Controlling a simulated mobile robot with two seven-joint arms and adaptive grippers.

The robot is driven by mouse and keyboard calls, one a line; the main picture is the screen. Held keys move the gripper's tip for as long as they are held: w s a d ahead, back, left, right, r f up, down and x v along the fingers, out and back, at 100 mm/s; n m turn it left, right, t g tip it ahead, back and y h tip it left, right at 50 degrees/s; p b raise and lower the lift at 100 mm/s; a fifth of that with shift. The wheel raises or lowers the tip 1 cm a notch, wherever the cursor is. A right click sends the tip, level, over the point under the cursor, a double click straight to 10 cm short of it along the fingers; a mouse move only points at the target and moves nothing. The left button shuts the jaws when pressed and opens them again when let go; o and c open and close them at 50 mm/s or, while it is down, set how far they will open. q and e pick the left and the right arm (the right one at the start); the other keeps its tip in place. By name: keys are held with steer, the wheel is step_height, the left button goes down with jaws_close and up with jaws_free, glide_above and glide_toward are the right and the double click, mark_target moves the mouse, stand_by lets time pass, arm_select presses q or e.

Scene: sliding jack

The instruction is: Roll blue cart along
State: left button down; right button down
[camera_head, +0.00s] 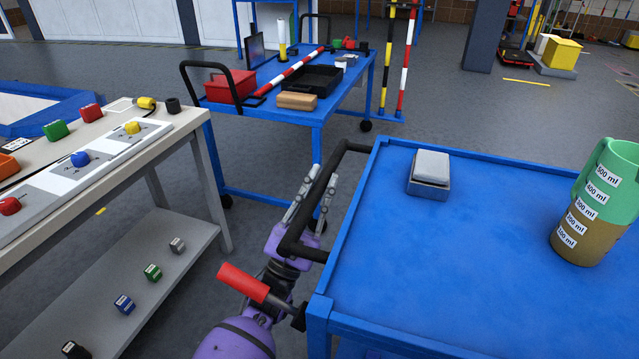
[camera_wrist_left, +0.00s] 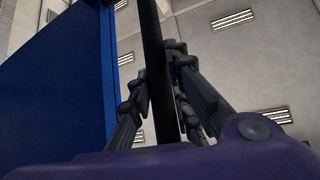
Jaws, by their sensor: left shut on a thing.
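The blue cart (camera_head: 400,255) fills the right of the head view, with a flat blue top. Its black handle bar (camera_head: 297,222) stands off the cart's left side. My left gripper (camera_head: 319,195) is at this handle, its fingers on either side of the bar and shut on it. In the left wrist view the dark bar (camera_wrist_left: 155,70) runs between the fingers of my left gripper (camera_wrist_left: 160,80), with the cart's blue side (camera_wrist_left: 60,85) to the left. My right gripper is not in view.
On the cart stand a small grey box (camera_head: 430,172) and a green measuring jug (camera_head: 600,200) with brown contents. A second blue cart (camera_head: 330,112) with loaded top stands behind. A workbench (camera_head: 110,160) with coloured blocks is close on the left. Grey floor shows between them.

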arm_select(q)
steer(key=c, duration=1.6)
jaws_free()
steer(key=shift+s+d, duration=0.15)
steer(key=shift+d, duration=0.25)
steer(key=shift+a, duration=0.15)
steer(key=shift+s+a+f, duration=0.1)
steer(key=shift+a+f, duration=0.05)
steer(key=shift+f, duration=0.1)
steer(key=v, duration=1.1)
steer(key=shift+s+f, duration=0.15)
steer(key=shift+f, duration=0.05)
